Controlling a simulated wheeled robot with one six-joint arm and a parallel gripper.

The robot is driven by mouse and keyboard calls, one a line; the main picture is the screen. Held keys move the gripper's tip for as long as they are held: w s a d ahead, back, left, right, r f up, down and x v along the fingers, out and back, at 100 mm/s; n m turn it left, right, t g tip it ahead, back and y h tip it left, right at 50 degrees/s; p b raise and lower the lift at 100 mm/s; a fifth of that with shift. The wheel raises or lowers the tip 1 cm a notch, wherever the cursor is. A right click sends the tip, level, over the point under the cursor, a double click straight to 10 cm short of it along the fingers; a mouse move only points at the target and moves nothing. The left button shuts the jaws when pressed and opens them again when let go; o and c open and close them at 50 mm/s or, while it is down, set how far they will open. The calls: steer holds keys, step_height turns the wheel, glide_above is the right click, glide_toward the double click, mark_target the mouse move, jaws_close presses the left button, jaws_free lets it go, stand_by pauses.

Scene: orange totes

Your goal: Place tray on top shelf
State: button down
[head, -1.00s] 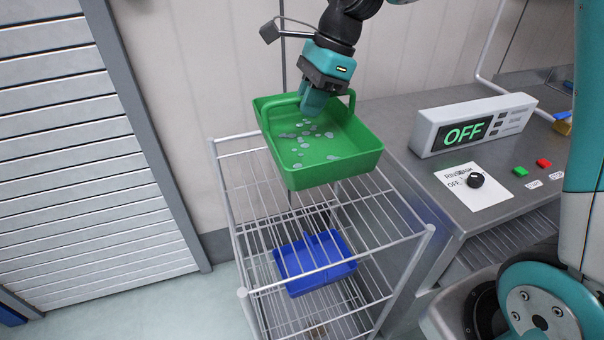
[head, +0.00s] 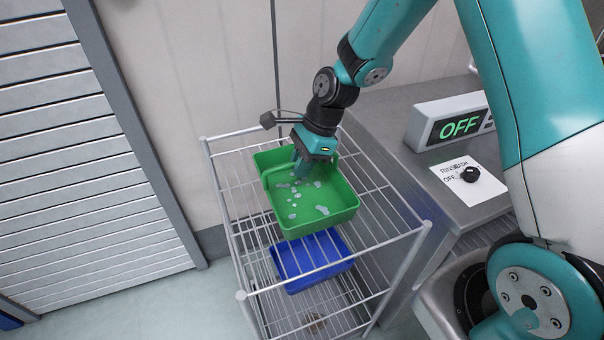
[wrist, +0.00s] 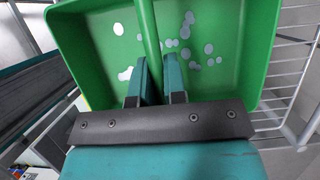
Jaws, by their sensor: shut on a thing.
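A green tray (head: 318,218) with pale spots on its inner floor is at the top level of the wire rack. Whether it rests on the top shelf (head: 386,218) or hangs just above it, I cannot tell. My gripper (head: 302,172) is shut on the tray's handle. In the wrist view the two teal fingers (wrist: 160,80) close around the green handle bar (wrist: 149,35), with the tray (wrist: 95,50) beyond them. The wire shelf shows beside the tray in the wrist view (wrist: 285,80).
A blue tray (head: 308,262) lies on a lower level of the rack, below the green one. A steel counter (head: 400,165) with an OFF display (head: 458,127) and a black knob (head: 470,174) stands close on the right. A slatted shutter (head: 90,170) is at the left.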

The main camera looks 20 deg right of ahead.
mark_target(293, 195)
steer(key=shift+f, duration=1.75)
steer(key=shift+f, duration=0.1)
steer(key=c, duration=1.2)
jaws_free()
